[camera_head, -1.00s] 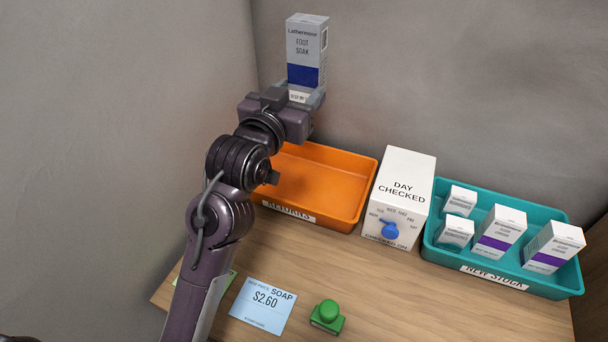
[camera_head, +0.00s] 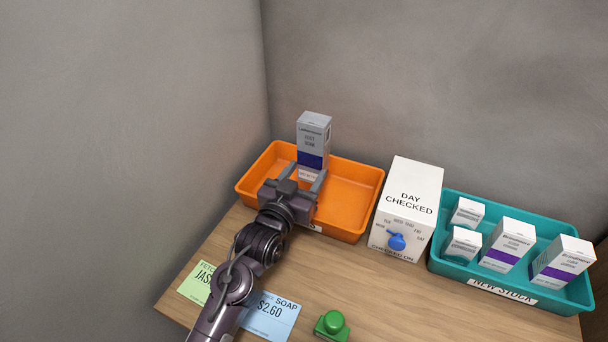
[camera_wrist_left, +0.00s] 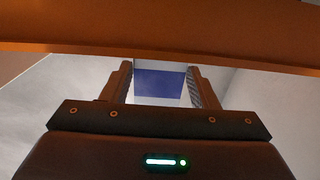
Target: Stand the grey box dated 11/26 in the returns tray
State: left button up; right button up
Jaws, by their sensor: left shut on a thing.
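The grey box (camera_head: 313,136) with a dark blue band is upright in my left gripper (camera_head: 308,180), over the orange returns tray (camera_head: 352,201). My left gripper is shut on its lower part; the blue band also shows between the fingers in the left wrist view (camera_wrist_left: 159,84). The box's base is hidden behind the fingers, so I cannot tell whether it touches the tray floor. Its date is too small to read. The tray's label is mostly covered by my arm. The tray holds nothing else that I can see. My right gripper is not in view.
Right of the tray stands a white DAY CHECKED block (camera_head: 417,195) with a blue knob (camera_head: 397,242). A teal NEW STOCK tray (camera_head: 446,263) holds several white boxes. A blue price card (camera_head: 271,318), a green card (camera_head: 195,283) and a green stamp (camera_head: 331,325) lie in front.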

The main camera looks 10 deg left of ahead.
pick_arm(q)
jog(key=shift+f, duration=0.6)
jog(key=o, duration=1)
jog(key=shift+f, duration=0.1)
jog(key=shift+o, duration=0.2)
jog(key=s+a+r+b, duration=0.1)
jog(key=s+a, duration=0.1)
jog(key=s, duration=0.9)
jog(key=shift+s+a+r, duration=0.2)
jog(key=shift+s+a, duration=0.05)
jog(key=shift+s, duration=0.15)
